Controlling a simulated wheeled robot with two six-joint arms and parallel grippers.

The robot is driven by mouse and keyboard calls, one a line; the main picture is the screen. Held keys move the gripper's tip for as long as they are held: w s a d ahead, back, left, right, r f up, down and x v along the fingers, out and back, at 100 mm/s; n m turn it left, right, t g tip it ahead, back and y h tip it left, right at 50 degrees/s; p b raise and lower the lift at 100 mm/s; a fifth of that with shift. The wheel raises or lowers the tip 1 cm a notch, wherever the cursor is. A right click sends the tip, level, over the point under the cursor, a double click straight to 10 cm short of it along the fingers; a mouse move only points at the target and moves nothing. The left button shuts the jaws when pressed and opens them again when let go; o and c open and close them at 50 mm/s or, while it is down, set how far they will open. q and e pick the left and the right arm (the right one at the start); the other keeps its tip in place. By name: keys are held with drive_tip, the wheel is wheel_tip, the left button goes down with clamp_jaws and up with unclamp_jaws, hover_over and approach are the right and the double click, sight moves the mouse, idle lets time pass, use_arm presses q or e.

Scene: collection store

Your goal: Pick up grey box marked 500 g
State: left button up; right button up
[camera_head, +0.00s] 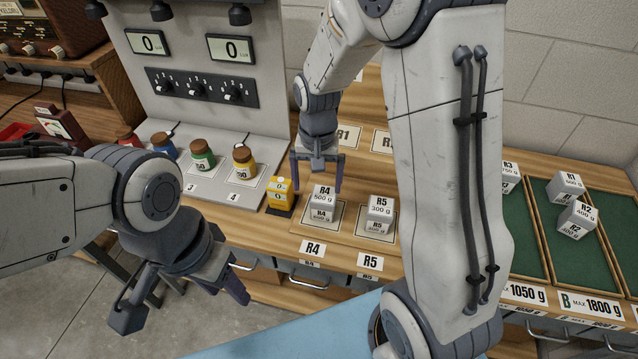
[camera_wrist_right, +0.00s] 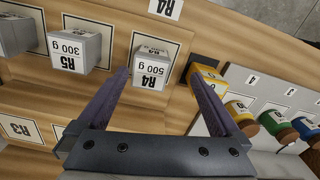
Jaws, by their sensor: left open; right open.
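The grey box marked R4 500 g (camera_head: 323,196) stands on a square marked place on the wooden bench in the head view. It also shows in the right wrist view (camera_wrist_right: 151,68), ahead of the fingers. My right gripper (camera_head: 317,184) is open just above and behind the box, fingers pointing down. In the right wrist view its fingertips (camera_wrist_right: 158,72) appear either side of the box, apart from it. I cannot tell the exact height gap. My left gripper (camera_head: 182,304) is open and empty in front of the bench, at lower left.
The R5 300 g box (camera_head: 380,208) stands close to the right of R4. A yellow block (camera_head: 280,191) stands close to its left. Coloured jars (camera_head: 202,155) line the grey panel. Green trays (camera_head: 590,262) with white boxes are at right. My right arm hides part of the bench.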

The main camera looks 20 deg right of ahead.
sight(324, 195)
drive_tip(key=d, duration=0.1)
drive_tip(key=w+d+f+m, duration=0.1)
drive_tip(key=d, duration=0.1)
drive_tip(key=shift+w+f, duration=0.2)
drive_tip(key=shift+f, duration=0.1)
wheel_tip(324, 195, down, 4)
drive_tip(key=shift+r+p, duration=0.1)
drive_tip(key=shift+p, duration=0.25)
drive_tip(key=f, duration=0.1)
drive_tip(key=f+p, duration=0.1)
drive_tip(key=f, duration=0.3)
drive_tip(key=shift+w+a+p, duration=0.15)
drive_tip(key=shift+a+p, duration=0.1)
drive_tip(key=shift+p, duration=0.05)
drive_tip(key=shift+f, duration=0.6)
drive_tip(key=shift+w, duration=0.1)
clamp_jaws()
